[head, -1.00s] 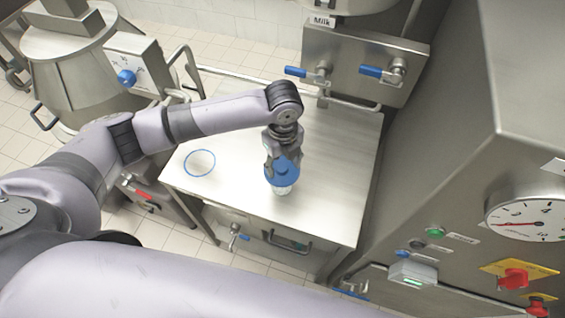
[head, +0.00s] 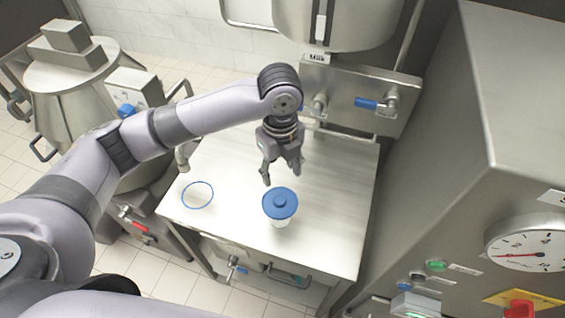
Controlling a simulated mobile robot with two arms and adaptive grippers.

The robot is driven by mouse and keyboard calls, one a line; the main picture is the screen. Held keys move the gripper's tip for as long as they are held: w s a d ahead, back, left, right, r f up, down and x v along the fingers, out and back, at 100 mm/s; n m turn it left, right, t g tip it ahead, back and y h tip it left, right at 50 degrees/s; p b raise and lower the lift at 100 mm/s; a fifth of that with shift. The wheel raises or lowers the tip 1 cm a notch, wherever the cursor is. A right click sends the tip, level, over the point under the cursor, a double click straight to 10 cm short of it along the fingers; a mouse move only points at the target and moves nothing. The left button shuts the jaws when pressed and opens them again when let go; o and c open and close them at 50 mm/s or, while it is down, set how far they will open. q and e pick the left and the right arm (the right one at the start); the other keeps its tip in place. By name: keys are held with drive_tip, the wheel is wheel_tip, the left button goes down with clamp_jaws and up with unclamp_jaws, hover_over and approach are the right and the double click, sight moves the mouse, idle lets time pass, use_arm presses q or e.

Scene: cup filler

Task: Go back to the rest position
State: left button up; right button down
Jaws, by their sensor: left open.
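In the head view, my left gripper (head: 280,178) is open and empty, pointing down above the steel table (head: 325,225). Just below and in front of it a cup with a blue lid (head: 280,203) stands upright on the table. The fingers are apart from the lid. The lid hides most of the cup's body. My right gripper is not in view.
A blue ring mark (head: 197,195) is on the table's left part. Behind the table is a steel panel with blue-handled taps (head: 368,103). A tall steel machine with a gauge (head: 533,252) stands at the right. A steel vessel (head: 75,85) stands at the left.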

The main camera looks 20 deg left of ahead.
use_arm(q)
drive_tip(key=s+d+f+n+t+h, duration=0.2)
drive_tip(key=s+d+f+n+h, duration=0.2)
drive_tip(key=s+d+f+n, duration=0.4)
drive_tip(key=s+a+f+n+t+y, duration=0.1)
drive_tip(key=s+a+f+n+y, duration=0.1)
drive_tip(key=s+a+n, duration=0.5)
drive_tip(key=s+a+f+n+t+y, duration=0.15)
drive_tip(key=s+a+n, duration=0.25)
drive_tip(key=a+n, duration=0.5)
wheel_tip(320, 180, down, 30)
drive_tip(key=s+g+b, duration=0.2)
drive_tip(key=b, duration=0.1)
drive_tip(key=s+a+f+g+b, duration=0.1)
drive_tip(key=s+a+f+b, duration=0.1)
drive_tip(key=s+f, duration=1.4)
drive_tip(key=shift+a+f, duration=0.3)
drive_tip(key=shift+f, duration=0.5)
